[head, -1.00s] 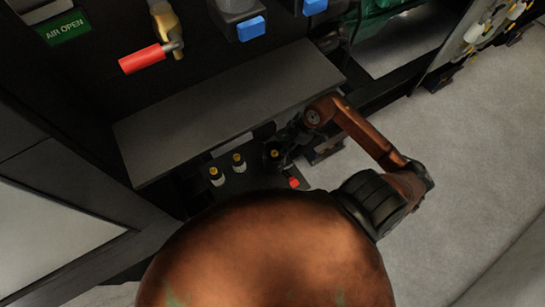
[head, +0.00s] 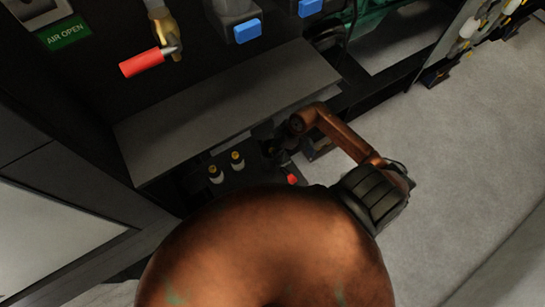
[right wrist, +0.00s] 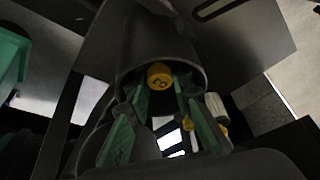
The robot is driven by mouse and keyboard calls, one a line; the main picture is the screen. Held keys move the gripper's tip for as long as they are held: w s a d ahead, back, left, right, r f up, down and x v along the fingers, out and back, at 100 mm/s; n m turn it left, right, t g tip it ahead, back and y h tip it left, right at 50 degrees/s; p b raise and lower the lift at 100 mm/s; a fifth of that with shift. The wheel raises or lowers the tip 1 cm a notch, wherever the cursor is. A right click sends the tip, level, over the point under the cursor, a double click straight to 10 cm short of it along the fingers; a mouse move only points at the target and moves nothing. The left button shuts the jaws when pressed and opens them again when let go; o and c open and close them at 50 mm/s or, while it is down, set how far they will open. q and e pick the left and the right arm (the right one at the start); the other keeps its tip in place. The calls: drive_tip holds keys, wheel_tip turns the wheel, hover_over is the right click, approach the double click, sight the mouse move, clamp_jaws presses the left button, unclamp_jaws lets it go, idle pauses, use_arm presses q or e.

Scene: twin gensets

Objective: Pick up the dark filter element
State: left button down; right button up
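The dark filter element (right wrist: 165,45) shows in the right wrist view as a wide dark cylinder with a small yellow cap (right wrist: 160,75) facing the gripper. My right gripper (right wrist: 164,86) has its green fingers spread on either side of the yellow cap, with a gap visible beside the cap. In the head view the right gripper (head: 277,147) is at the front edge of the dark shelf and covers most of the dark element there. I cannot tell whether the fingers touch it. My left gripper is not in view.
Two white filters with yellow tops (head: 215,174) (head: 237,161) stand left of the gripper; pale ones also show in the right wrist view (right wrist: 216,108). A red item (head: 292,179) lies close by. A grey shelf (head: 220,105) overhangs behind. Open floor (head: 450,150) lies right.

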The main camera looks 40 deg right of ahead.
clamp_jaws()
wheel_tip(320, 180, up, 18)
drive_tip(key=b, duration=0.1)
idle(0.6)
